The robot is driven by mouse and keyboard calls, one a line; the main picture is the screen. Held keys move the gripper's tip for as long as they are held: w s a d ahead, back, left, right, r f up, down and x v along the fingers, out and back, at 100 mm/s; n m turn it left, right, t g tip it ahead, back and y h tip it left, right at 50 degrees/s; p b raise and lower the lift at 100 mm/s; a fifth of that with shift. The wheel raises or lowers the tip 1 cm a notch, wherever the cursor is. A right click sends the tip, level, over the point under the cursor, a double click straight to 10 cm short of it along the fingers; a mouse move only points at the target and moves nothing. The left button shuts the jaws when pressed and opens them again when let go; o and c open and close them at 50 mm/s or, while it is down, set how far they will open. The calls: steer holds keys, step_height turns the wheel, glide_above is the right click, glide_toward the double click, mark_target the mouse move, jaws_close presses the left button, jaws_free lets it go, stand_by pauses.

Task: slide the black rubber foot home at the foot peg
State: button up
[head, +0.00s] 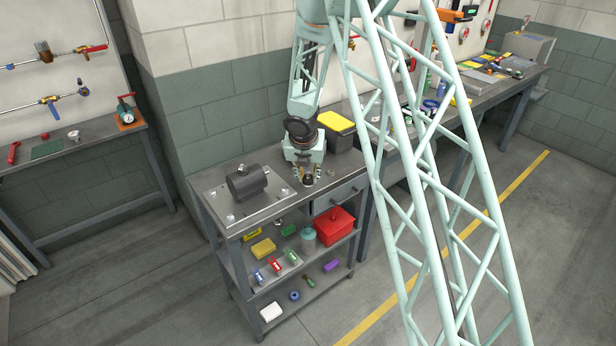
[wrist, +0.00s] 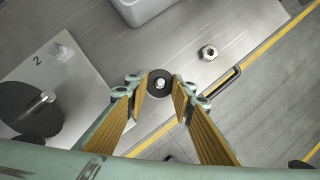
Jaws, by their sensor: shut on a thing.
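My gripper (wrist: 158,88) points down over the cart's top, to the right of the pump plate, and is also in the head view (head: 307,175). Its fingers are shut on the black rubber foot (wrist: 152,93), a dark round ring between the fingertips. A pale metal piece (wrist: 159,83) shows in the middle of the ring. I cannot tell whether it is a peg or part of the foot, or how far down the foot sits. In the head view the foot (head: 308,181) is small and dark below the fingers.
The grey plate (wrist: 82,75), marked 2, bears a black cylinder (head: 247,182) and short metal pegs near its corners. A metal nut-like part (wrist: 208,52) lies right of the gripper. A yellow-lidded black bin (head: 338,130) stands behind. The cart's shelves hold several small parts.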

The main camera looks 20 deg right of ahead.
steer(key=o, duration=0.9)
steer(key=shift+r, duration=0.1)
steer(key=shift+v, duration=5.85)
steer(key=shift+r, duration=0.15)
